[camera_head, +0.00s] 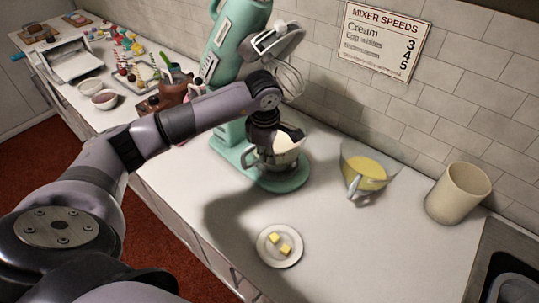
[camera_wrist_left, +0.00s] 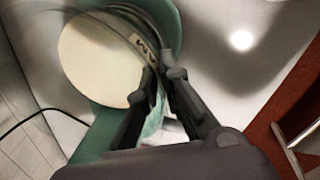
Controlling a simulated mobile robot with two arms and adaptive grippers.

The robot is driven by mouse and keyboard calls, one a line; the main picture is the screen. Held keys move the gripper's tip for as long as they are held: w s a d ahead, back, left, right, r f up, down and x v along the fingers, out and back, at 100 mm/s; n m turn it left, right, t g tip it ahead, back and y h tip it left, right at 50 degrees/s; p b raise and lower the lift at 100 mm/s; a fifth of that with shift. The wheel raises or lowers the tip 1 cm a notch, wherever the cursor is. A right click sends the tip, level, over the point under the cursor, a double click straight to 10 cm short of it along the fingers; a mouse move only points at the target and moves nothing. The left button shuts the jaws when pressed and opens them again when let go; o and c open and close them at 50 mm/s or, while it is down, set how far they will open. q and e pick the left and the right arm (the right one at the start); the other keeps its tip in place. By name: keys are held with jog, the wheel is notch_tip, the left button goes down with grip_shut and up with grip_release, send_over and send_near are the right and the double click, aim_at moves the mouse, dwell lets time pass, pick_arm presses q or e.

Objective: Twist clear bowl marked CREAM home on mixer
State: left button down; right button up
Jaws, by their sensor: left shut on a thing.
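The clear bowl marked CREAM (camera_head: 284,158) sits on the base of the mint green mixer (camera_head: 232,140), with pale cream inside. The mixer head is tilted up and its whisk hangs above and clear of the bowl. My left gripper (camera_head: 287,136) reaches over the bowl from the left and partly hides it. In the left wrist view, the fingers of my left gripper (camera_wrist_left: 163,75) are closed at the bowl's side, beside the end of its label, where "AM" reads. The bowl (camera_wrist_left: 98,62) looks round and full there. Whether it is locked cannot be seen. My right gripper is out of view.
A second clear bowl with yellow contents (camera_head: 367,172) stands right of the mixer, near a beige canister (camera_head: 458,193). A plate (camera_head: 265,250) with yellow cubes lies in front. Bowls, a brown jug and sweets crowd the counter's left. The wall is close behind.

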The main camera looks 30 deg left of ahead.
pick_arm(q)
jog(key=c, duration=1.7)
grip_release()
jog(key=r, duration=0.4)
jog(key=s+r, duration=0.1)
jog(key=r, duration=0.7)
jog(key=shift+s+d, duration=0.25)
jog(key=shift+s, duration=0.05)
